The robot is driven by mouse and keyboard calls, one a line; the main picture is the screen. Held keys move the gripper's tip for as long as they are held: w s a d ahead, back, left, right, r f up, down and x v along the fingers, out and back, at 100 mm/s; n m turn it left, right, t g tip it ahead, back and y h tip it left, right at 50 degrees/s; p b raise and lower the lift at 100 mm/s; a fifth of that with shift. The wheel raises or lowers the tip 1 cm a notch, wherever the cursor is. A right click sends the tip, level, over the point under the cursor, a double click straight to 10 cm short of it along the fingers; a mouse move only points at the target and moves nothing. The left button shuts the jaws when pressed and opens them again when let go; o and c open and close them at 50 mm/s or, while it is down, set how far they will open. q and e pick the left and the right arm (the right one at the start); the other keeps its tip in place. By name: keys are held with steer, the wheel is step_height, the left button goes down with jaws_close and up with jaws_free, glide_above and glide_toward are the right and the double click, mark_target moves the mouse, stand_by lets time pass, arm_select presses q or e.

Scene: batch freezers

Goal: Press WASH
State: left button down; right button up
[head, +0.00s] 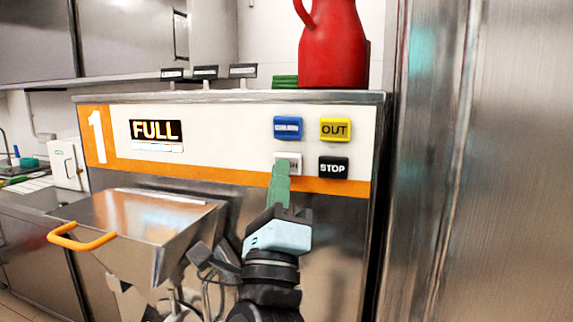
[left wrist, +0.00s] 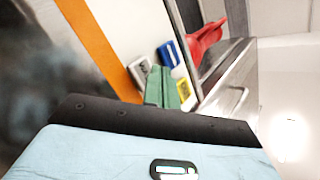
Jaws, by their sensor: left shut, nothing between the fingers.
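The WASH button (head: 294,162) is a white button at the lower left of a group of buttons on the freezer's front panel, its label partly hidden. My left gripper (head: 281,166) is shut and empty, its green fingertips in front of the white button. I cannot tell whether they touch it. In the left wrist view the white button (left wrist: 140,70) shows just left of the green fingers (left wrist: 162,80). My right gripper is not in view.
Around it are a blue button (head: 288,127), a yellow OUT button (head: 335,129) and a black STOP button (head: 333,167). A display (head: 156,131) reads FULL. A red jug (head: 333,50) stands on top. A hopper with an orange handle (head: 80,240) juts out at left.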

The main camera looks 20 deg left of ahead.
arm_select(q)
steer(key=shift+w, duration=0.15)
steer(key=shift+w, duration=0.25)
stand_by(0.3)
steer(key=shift+w, duration=0.5)
stand_by(0.4)
steer(key=shift+s, duration=0.15)
stand_by(0.3)
steer(key=shift+s, duration=0.75)
